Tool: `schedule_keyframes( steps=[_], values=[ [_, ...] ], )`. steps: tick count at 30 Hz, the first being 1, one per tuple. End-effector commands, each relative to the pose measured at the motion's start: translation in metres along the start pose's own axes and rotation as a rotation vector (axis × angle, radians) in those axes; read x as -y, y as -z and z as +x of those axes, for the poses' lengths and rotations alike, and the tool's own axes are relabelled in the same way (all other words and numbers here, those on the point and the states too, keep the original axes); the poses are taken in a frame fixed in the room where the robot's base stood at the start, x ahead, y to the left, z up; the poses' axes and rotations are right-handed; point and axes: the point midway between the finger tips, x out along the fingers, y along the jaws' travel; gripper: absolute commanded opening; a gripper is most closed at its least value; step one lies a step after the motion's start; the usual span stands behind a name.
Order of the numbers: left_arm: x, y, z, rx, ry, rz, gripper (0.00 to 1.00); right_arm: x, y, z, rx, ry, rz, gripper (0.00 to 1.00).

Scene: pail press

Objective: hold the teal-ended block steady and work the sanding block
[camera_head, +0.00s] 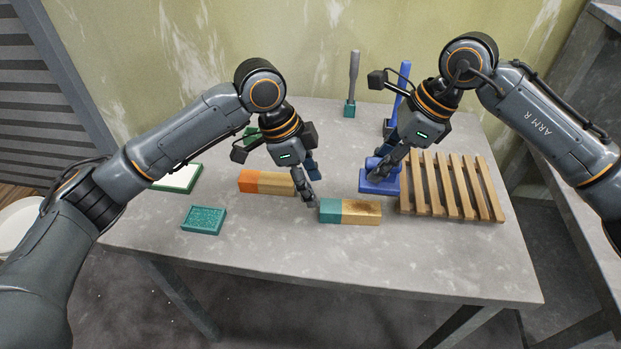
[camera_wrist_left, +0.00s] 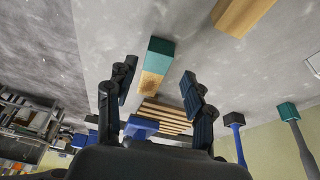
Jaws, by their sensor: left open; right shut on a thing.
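The teal-ended block (camera_head: 362,211) lies on the table, teal at its left end, with a dark patch on its wooden top. It also shows in the left wrist view (camera_wrist_left: 156,68), between my fingers in the picture. My left gripper (camera_head: 308,200) is open and empty, its fingertips close by the teal end; I cannot tell whether they touch it. The blue sanding block (camera_head: 380,187) is behind and right of the teal-ended block, at the slatted rack's left edge. My right gripper (camera_head: 382,172) is shut on it and partly hides its top.
An orange-ended block (camera_head: 262,183) lies left of my left gripper. A slatted wooden rack (camera_head: 452,186) is at right. A teal pad (camera_head: 204,219) and a white tray (camera_head: 180,178) lie at left. Grey-handled (camera_head: 353,80) and blue-handled tools stand behind. The front table is clear.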

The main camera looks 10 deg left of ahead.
Motion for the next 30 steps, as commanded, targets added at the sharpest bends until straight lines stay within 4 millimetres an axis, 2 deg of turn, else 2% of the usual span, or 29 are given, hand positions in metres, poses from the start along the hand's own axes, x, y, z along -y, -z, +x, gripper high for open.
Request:
schedule_keyframes(
  steps=[15, 23, 25, 28, 30],
  values=[
    [-0.001, 0.000, 0.062, -0.001, -0.004, -0.001, 0.53, 0.000, 0.000, 0.000, 0.000, 0.000, 0.000, 0.00],
    [0.000, 0.000, 0.077, 0.000, -0.002, -0.001, 0.53, 0.000, 0.000, 0.000, 0.000, 0.000, 0.000, 0.00],
    [0.000, 0.000, 0.077, 0.000, -0.001, -0.001, 0.43, 0.000, 0.000, 0.000, 0.000, 0.000, 0.000, 0.00],
    [0.000, 0.000, 0.076, 0.000, -0.001, -0.001, 0.22, 0.000, 0.000, 0.000, 0.000, 0.000, 0.000, 0.00],
    [0.000, 0.000, 0.076, -0.001, 0.000, -0.001, 0.22, 0.000, 0.000, 0.000, 0.000, 0.000, 0.000, 0.00]
  ],
)
